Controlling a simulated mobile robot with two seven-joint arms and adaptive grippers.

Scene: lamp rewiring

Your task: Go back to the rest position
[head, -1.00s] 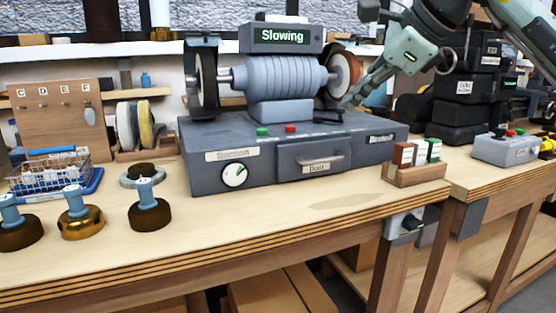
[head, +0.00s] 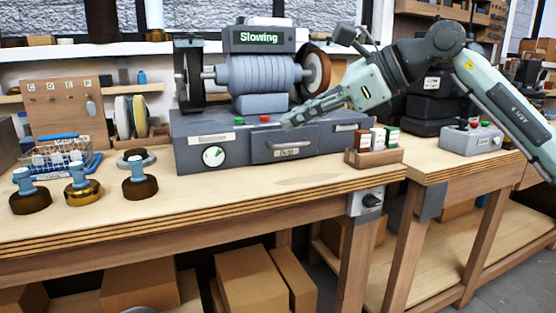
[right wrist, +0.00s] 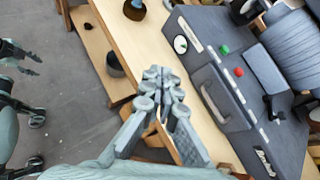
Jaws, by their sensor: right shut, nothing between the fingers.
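My right gripper (head: 290,121) is shut and empty. It hangs in the air in front of the polishing machine's base (head: 190,135), pointing left in the head view. In the right wrist view its fingertips (right wrist: 160,76) meet above the bench's front edge, beside the machine's drawer (right wrist: 222,98). The machine's display (head: 258,37) reads "Slowing". My left gripper (right wrist: 22,54) shows small at the left of the right wrist view, over the floor; its finger state is unclear. It is not in the head view.
A wooden holder with small boxes (head: 374,158) stands at the machine's right front corner. Several knobbed brass and brown pieces (head: 84,188) stand on the left of the bench (head: 230,203). A grey control box (head: 471,139) is farther right. The floor before the bench (right wrist: 65,115) looks clear.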

